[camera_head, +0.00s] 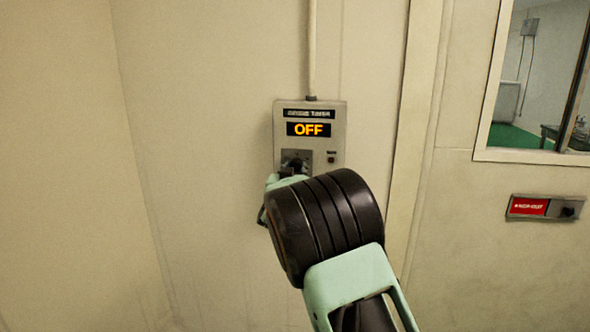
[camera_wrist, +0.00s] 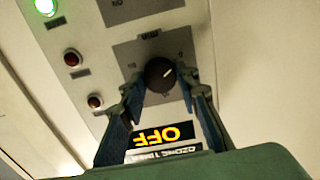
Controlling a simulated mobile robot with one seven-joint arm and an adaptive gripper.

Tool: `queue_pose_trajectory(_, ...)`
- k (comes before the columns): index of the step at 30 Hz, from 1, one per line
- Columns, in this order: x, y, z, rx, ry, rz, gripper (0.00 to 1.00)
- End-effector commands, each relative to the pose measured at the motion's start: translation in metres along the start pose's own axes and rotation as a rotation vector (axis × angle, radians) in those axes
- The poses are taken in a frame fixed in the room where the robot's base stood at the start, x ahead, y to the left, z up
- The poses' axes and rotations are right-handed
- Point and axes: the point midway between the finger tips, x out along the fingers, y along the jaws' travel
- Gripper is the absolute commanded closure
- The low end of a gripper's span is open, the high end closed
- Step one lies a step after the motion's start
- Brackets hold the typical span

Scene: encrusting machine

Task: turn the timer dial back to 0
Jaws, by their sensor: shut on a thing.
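The timer dial (camera_wrist: 160,75) is a round black knob with a short light pointer mark, on a grey plate of a wall-mounted timer box (camera_head: 337,124). In the wrist view the mark points toward the upper right. My gripper (camera_wrist: 159,79) is shut on the dial, with one finger on each side of it. In the head view my gripper (camera_head: 295,167) covers most of the dial, and the scale numbers around it cannot be read. The orange display (camera_head: 308,130) above the dial reads OFF; it shows upside down in the wrist view (camera_wrist: 160,136).
A small dark button (camera_head: 331,159) sits right of the dial. A conduit (camera_head: 312,50) rises from the box. A red-labelled switch (camera_head: 545,207) and a window are at the right.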

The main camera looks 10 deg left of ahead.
Motion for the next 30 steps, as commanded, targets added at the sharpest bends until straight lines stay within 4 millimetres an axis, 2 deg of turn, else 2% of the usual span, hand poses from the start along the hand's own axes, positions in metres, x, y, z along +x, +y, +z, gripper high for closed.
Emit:
queue_pose_trajectory(3,0.000,0.000,0.001,-0.003,-0.001,-0.001,0.95)
queue_pose_trajectory(4,0.000,0.000,0.001,-0.003,-0.001,-0.001,0.69)
queue_pose_trajectory(8,0.000,0.000,0.001,-0.002,-0.001,0.000,0.54)
queue_pose_trajectory(20,-0.005,0.000,0.000,0.000,-0.001,-0.001,0.53)
queue_pose_trajectory(25,-0.025,0.000,0.000,0.000,-0.001,-0.001,0.53)
queue_pose_trajectory(30,-0.056,0.000,0.000,0.001,-0.002,-0.002,0.53)
